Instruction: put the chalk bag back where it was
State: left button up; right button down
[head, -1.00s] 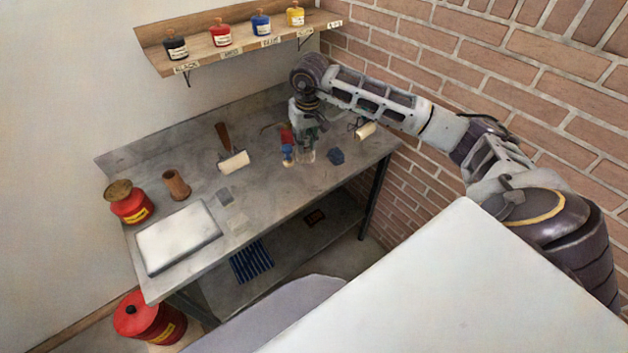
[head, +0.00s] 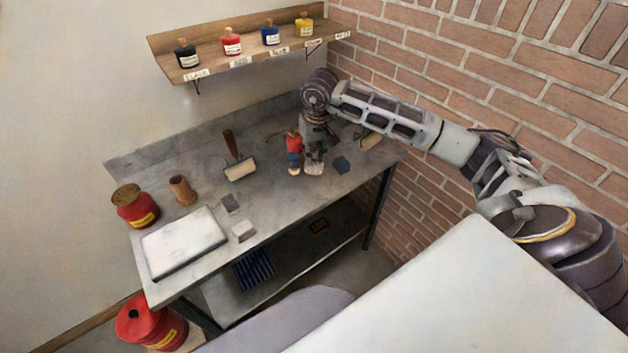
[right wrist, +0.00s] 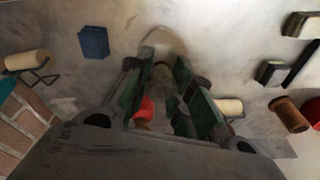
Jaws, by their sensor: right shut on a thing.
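The chalk bag, a pale, small rounded thing (head: 314,168), shows just under my right gripper (head: 314,152) in the head view, low over or on the grey bench. In the right wrist view the green-lined fingers of my right gripper (right wrist: 165,88) are closed on its grey-brown upper part (right wrist: 163,76). Its pale part (right wrist: 163,42) shows beyond the fingertips. Whether its bottom touches the bench I cannot tell. My left gripper is out of view.
A red-and-blue bottle (head: 294,150) stands close left of the gripper; a blue block (head: 342,164) lies close right. A roller (head: 240,170), brown cup (head: 182,190), red can (head: 137,208) and white slab (head: 185,242) are on the bench (head: 270,205). A brick wall (head: 440,70) bounds the right.

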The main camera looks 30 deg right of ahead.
aim_at(314, 160)
jog(key=shift+f+p, duration=0.4)
jog(key=shift+f, duration=2.3)
jog(key=shift+f, duration=0.1)
jog(key=shift+f+p, duration=0.3)
jog(key=shift+f, duration=1.5)
jog(key=shift+f, duration=0.15)
jog(key=c, duration=1.3)
grip_release()
jog(key=shift+o, duration=0.2)
jog(key=shift+r, duration=0.25)
